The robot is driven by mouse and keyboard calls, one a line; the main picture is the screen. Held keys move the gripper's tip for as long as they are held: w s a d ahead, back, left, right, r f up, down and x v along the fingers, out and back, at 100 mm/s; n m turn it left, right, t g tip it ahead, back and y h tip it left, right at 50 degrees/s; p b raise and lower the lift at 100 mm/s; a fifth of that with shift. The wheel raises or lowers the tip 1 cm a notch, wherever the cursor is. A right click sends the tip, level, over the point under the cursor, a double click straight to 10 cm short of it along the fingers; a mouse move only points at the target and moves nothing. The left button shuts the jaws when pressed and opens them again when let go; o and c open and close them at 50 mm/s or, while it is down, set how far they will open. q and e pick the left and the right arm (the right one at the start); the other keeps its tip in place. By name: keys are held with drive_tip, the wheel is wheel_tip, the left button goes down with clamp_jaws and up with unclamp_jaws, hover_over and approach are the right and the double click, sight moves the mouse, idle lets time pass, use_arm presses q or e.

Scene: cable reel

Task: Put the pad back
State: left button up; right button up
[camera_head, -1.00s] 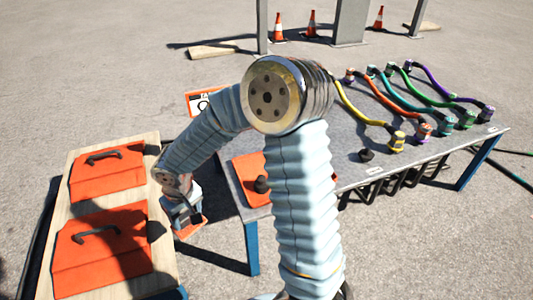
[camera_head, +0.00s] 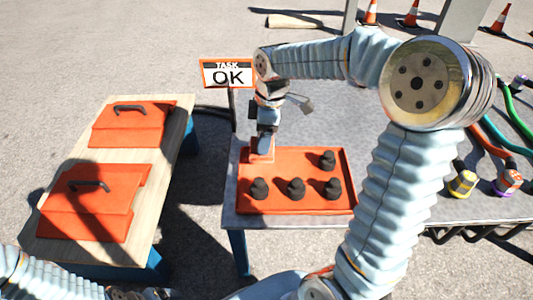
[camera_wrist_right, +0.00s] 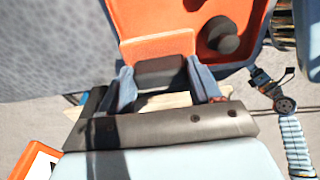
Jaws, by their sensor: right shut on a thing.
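My right gripper (camera_head: 265,145) is at the rear left corner of an orange tray (camera_head: 348,205) on the grey table. In the right wrist view, the right gripper (camera_wrist_right: 165,82) has its fingers closed on both sides of a dark block. A light orange pad (camera_head: 261,156) is below the fingers, and it also shows in the right wrist view (camera_wrist_right: 155,46). I cannot tell whether the pad touches the tray. Several black knobs (camera_head: 295,188) stand in the tray. My left arm shows at the lower left. A small, distant gripper (camera_wrist_right: 262,82) shows at right; its jaw state is unclear.
A "TASK OK" sign (camera_head: 228,74) stands behind the grey table. Two orange covers (camera_head: 134,124) with black handles lie on the wooden table (camera_head: 185,103) at left. Coloured cables (camera_head: 488,150) lie at right. A paved gap separates the tables.

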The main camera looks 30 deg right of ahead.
wheel_tip(320, 180, down, 6)
drive_tip(key=shift+r+b, duration=0.25)
drive_tip(key=shift+b, duration=0.15)
drive_tip(key=shift+f, duration=0.2)
drive_tip(key=o, duration=1)
